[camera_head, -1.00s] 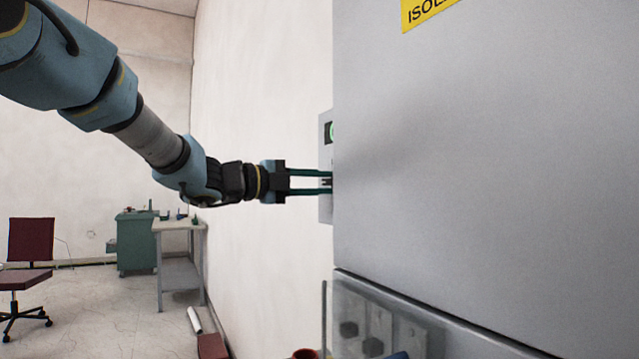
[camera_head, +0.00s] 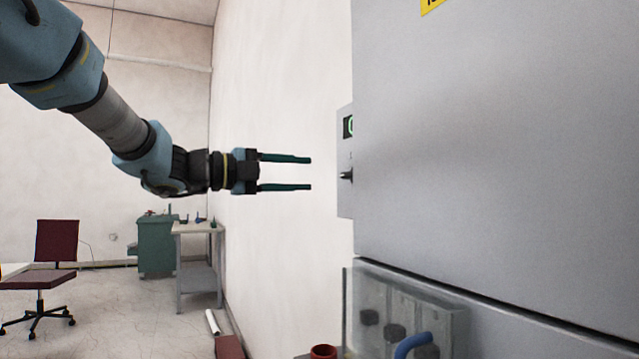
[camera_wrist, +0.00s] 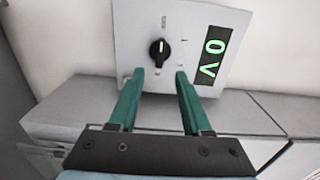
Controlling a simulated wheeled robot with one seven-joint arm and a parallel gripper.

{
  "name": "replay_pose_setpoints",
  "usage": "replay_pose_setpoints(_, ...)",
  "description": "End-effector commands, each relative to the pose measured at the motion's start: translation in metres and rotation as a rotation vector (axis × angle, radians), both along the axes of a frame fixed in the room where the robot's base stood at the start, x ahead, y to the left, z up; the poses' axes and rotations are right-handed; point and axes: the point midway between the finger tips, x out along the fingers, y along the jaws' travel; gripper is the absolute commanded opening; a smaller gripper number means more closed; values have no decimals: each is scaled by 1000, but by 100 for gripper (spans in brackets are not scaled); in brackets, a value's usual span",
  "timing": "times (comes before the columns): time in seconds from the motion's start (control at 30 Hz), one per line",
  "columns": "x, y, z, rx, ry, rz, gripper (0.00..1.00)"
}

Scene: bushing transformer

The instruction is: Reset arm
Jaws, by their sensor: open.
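My gripper (camera_head: 310,173) is open and empty in the head view, its two green fingers apart and pointing right. A grey panel (camera_head: 344,200) with a black knob (camera_head: 346,175) stands a short gap beyond the fingertips. In the wrist view the panel (camera_wrist: 199,60) shows the black rotary knob (camera_wrist: 159,53) and a green display (camera_wrist: 213,55) that reads 0 V. The knob's white mark points toward the top of that picture. The fingers (camera_wrist: 157,75) are on either side of the knob's line and do not touch it.
A large grey cabinet (camera_head: 480,150) fills the right side. Below it is a clear-fronted box (camera_head: 400,310) with a blue handle (camera_head: 413,343). A work table (camera_head: 197,229), green cabinet (camera_head: 156,246) and red chair (camera_head: 45,260) stand at the back left. The space around the gripper is free.

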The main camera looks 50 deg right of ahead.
Motion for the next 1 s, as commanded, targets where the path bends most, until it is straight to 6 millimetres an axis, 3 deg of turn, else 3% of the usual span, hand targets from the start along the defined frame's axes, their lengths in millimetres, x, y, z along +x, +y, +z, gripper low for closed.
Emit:
replay_pose_setpoints(0.2,6,16,-1,1,-1,0,49)
replay_pose_setpoints(0.8,9,17,-1,2,5,9,49)
replay_pose_setpoints(0.87,18,18,-2,5,24,42,49)
replay_pose_setpoints(0.97,52,25,-11,20,101,174,49)
replay_pose_setpoints(1.0,73,32,-18,29,148,253,49)
